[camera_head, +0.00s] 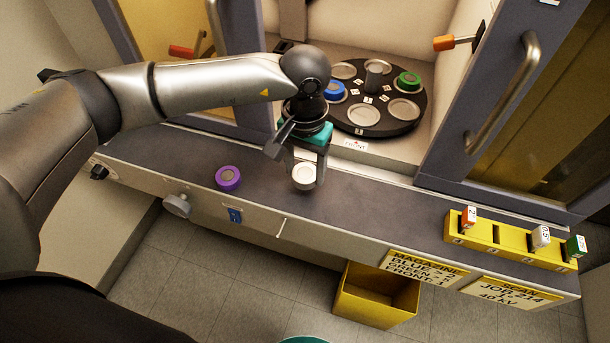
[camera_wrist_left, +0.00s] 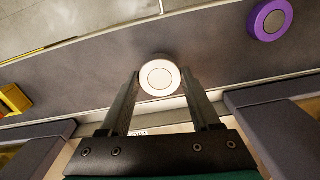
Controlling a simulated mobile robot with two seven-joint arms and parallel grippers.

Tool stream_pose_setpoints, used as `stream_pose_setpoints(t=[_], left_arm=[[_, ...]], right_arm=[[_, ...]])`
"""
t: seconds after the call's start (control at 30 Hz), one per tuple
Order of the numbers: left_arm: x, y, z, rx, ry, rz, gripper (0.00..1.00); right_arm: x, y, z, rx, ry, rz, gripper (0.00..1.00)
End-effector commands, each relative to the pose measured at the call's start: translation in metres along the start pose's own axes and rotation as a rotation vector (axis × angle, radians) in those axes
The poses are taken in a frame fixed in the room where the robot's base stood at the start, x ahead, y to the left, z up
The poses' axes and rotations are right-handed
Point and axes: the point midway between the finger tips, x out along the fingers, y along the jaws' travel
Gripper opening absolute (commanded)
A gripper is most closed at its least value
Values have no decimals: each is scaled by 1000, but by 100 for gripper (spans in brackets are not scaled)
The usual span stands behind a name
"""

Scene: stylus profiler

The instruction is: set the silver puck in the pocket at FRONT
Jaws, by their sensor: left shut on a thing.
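The silver puck (camera_head: 304,176) is between the fingers of my left gripper (camera_head: 305,180), over the dark bench ledge. In the left wrist view the puck (camera_wrist_left: 160,77) shows as a pale disc at the fingertips of the left gripper (camera_wrist_left: 160,95), which is shut on it. I cannot tell whether the puck touches the ledge. The round dark carousel (camera_head: 376,127) stands behind, inside the open machine, with several round pockets. The FRONT label (camera_head: 355,146) is on the machine floor at the carousel's near edge. My right gripper is not in view.
A blue puck (camera_head: 335,91) and a green puck (camera_head: 408,81) sit in carousel pockets. A purple puck (camera_head: 228,178) lies on the ledge to the left. A yellow rack (camera_head: 510,243) with tags is at the right. Open doors with handles (camera_head: 505,93) flank the opening.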

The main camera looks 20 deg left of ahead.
Motion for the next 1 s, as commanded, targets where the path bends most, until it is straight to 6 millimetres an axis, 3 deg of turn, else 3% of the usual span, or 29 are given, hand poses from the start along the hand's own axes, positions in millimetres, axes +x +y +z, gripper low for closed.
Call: stream_pose_setpoints(t=[0.3, 0.5, 0.7, 1.0], left_arm=[[-94, 0, -1, 1, 7, -1, 5], [-137, 0, -1, 1, 5, 0, 5], [-158, 0, 0, 1, 1, -1, 5], [-162, 0, 0, 0, 1, 0, 5]], right_arm=[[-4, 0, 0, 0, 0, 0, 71], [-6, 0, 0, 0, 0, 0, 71], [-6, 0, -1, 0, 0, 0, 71], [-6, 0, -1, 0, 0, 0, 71]])
